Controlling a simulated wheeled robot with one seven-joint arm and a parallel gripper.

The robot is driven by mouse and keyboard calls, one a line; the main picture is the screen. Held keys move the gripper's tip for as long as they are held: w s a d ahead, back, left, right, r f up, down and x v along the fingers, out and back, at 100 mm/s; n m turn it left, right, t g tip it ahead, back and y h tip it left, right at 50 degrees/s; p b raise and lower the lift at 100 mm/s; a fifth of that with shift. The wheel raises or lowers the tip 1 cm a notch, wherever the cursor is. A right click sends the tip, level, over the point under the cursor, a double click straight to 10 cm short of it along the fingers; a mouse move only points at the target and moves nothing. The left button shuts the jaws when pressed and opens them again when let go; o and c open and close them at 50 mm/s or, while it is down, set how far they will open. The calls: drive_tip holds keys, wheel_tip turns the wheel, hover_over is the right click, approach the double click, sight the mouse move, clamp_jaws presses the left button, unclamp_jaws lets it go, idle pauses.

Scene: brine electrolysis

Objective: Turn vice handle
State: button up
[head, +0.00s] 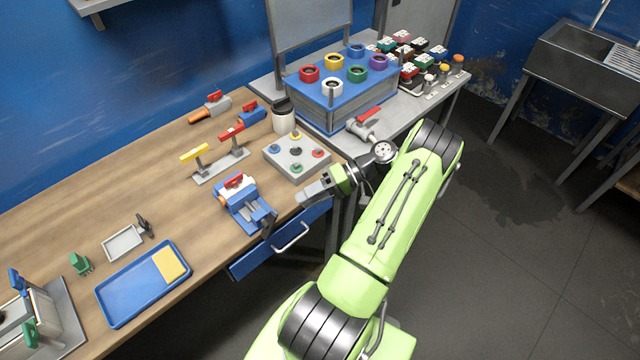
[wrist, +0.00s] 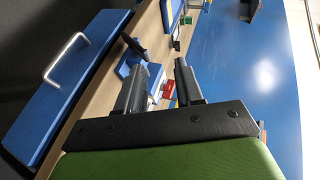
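The blue vice (head: 240,200) sits at the front edge of the wooden bench, with a red-and-white piece at its jaws. Its dark handle (head: 267,224) is at the bench-edge end. My gripper (head: 302,198) is to the right of the vice, apart from the handle. In the wrist view my gripper (wrist: 162,72) has its two fingers spread, with nothing held between them. The dark handle (wrist: 135,46) shows beyond the left finger in that view. The vice and the red part (wrist: 168,90) are partly hidden behind the fingers.
A blue drawer (head: 280,246) with a pale pull sticks out below the vice. A grey board with coloured knobs (head: 288,166) lies behind my gripper. A blue tray (head: 128,292) lies to the left. Bare wood (head: 160,190) lies left of the vice.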

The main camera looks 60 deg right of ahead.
drive_tip(key=shift+s+d+r+p, duration=0.85)
drive_tip(key=shift+s+r+p, duration=0.1)
drive_tip(key=shift+r+p, duration=0.2)
